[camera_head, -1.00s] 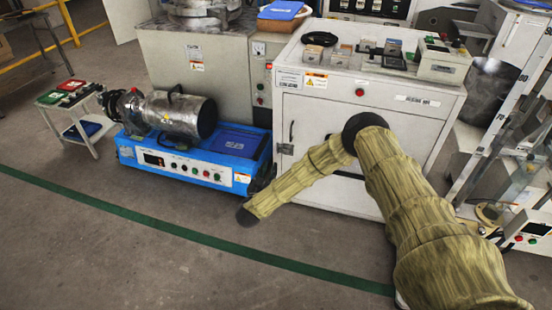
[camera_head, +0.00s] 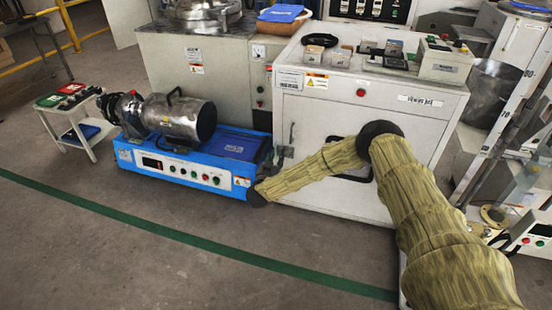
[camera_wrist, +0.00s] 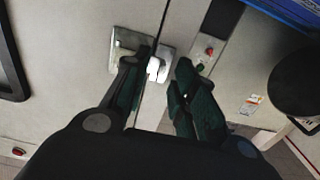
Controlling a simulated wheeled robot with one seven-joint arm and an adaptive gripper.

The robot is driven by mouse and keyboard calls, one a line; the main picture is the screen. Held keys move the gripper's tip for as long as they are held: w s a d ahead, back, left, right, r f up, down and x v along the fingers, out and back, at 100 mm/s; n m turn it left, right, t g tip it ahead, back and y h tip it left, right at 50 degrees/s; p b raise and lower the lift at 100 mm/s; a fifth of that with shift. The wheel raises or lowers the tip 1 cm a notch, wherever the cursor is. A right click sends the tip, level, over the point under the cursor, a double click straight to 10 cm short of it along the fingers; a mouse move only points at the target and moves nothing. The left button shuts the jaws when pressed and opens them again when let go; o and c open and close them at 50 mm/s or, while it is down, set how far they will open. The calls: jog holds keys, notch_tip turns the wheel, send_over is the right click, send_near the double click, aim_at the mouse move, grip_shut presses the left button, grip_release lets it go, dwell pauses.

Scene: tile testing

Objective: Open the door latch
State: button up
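The door latch (camera_wrist: 154,67) is a small metal plate with a pale, bright lever, set at the seam of a white cabinet door. In the wrist view it is at top centre. My gripper (camera_wrist: 164,64) has two dark green fingers, spread apart. The left finger is close beside the lever and overlaps the plate; the right finger is across the seam with a gap between. I cannot tell whether either finger touches. In the head view the latch (camera_head: 284,153) is at the left edge of the white cabinet (camera_head: 420,125), and my gripper is mostly hidden behind my wrist.
A blue machine (camera_head: 185,168) with a metal cylinder stands close left of the cabinet. Small instruments and boxes (camera_head: 445,60) sit on the cabinet top. A small side table (camera_head: 75,115) is at far left. The floor in front, with a green line (camera_head: 180,228), is clear.

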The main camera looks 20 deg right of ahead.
grip_shut()
